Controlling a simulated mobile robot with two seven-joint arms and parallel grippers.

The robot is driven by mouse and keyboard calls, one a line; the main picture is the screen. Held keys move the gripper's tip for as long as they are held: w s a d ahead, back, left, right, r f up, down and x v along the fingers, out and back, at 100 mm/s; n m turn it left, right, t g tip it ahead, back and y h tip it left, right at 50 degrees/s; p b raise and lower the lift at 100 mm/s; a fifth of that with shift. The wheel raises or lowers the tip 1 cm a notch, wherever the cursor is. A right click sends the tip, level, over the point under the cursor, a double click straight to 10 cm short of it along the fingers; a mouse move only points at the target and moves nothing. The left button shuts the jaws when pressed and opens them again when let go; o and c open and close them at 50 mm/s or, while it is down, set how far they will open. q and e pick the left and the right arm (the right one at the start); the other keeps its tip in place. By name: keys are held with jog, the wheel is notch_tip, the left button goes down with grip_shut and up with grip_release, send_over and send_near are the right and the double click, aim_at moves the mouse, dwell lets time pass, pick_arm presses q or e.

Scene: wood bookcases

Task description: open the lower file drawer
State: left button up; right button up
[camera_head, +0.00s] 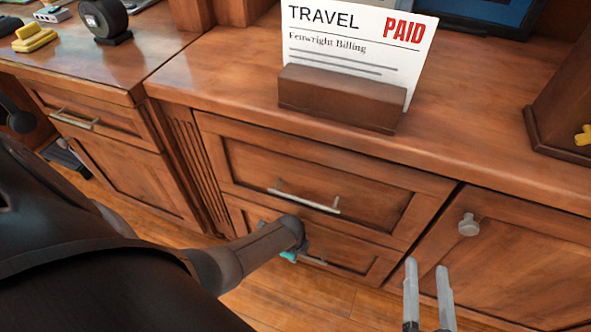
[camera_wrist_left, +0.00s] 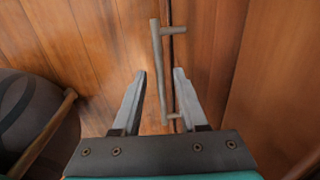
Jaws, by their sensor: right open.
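The lower file drawer (camera_head: 345,250) is a wood panel beneath the upper drawer and appears closed. My left arm covers part of its front, and its grey bar handle (camera_head: 325,263) shows only in part. In the left wrist view the handle (camera_wrist_left: 160,70) runs upright in the picture. My left gripper (camera_wrist_left: 160,74) is open, with one finger on each side of the handle bar; no contact shows. In the head view its fingers are hidden behind my arm. My right gripper (camera_head: 428,265) is open and empty, in front of the right cabinet door.
The upper drawer (camera_head: 310,185) has a similar bar handle (camera_head: 303,200). A cabinet door (camera_head: 510,255) with a round knob (camera_head: 468,225) is at right. A card holder (camera_head: 340,98) with a PAID bill stands on the countertop. Wood floor (camera_head: 280,298) lies below.

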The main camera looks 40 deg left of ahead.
pick_arm(q)
grip_shut()
dwell(1.2)
